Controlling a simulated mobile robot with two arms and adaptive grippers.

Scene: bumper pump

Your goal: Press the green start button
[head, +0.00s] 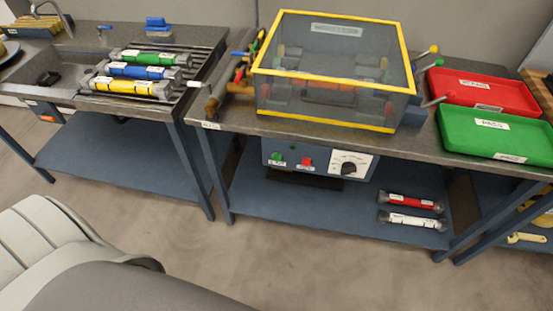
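The green start button (278,158) is on the front of a blue-grey control box (325,172) fixed under the front edge of the right-hand workbench. A red button (306,162) is to its right, then a white panel with a dark dial (348,168). Small labels sit below the buttons, too small to read. Nothing covers the green button. Neither of my grippers is in view.
A yellow-framed clear enclosure (337,40) stands on the bench above the box. A red tray (483,93) and a green tray (495,135) are at right. Coloured cylinders (140,72) lie at left.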

